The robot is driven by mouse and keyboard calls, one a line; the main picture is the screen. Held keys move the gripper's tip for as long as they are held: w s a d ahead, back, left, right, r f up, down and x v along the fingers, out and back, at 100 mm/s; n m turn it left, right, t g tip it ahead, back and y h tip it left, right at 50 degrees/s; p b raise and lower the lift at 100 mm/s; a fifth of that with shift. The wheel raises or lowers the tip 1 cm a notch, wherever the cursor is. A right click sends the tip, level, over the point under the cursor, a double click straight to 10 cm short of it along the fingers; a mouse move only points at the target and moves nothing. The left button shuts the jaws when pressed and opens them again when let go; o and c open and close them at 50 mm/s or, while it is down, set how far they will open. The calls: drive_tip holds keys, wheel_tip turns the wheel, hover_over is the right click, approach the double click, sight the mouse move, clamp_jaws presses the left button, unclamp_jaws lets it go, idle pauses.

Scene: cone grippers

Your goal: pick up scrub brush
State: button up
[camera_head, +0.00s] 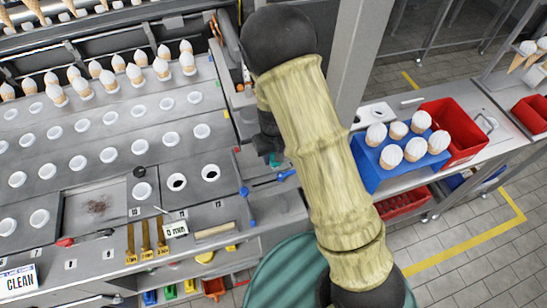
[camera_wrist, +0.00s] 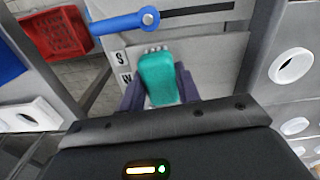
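The scrub brush (camera_wrist: 160,78) is a teal block with a pale, bristle-like row at its far end in the wrist view. My gripper (camera_wrist: 160,88) has one dark purple finger along each side of it. Both fingers appear to touch the brush, so the gripper looks shut on it. In the head view a small teal patch of the brush (camera_head: 275,158) shows beside my arm, and my gripper (camera_head: 268,145) is mostly hidden behind the arm. I cannot tell whether the brush is clear of the surface below.
A blue-handled thing (camera_wrist: 125,22) lies close beyond the brush. A grey counter (camera_head: 110,185) with round holes and cones is to the left. A blue stand (camera_head: 368,165) with several cones and a red bin (camera_head: 455,135) are to the right. A metal post (camera_head: 348,70) stands near my arm.

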drive_tip(key=shift+r, duration=0.15)
wheel_tip(320, 180, up, 10)
drive_tip(key=shift+f+b, duration=0.1)
drive_tip(key=shift+b, duration=0.65)
drive_tip(key=o, duration=0.4)
drive_tip(key=c, duration=0.3)
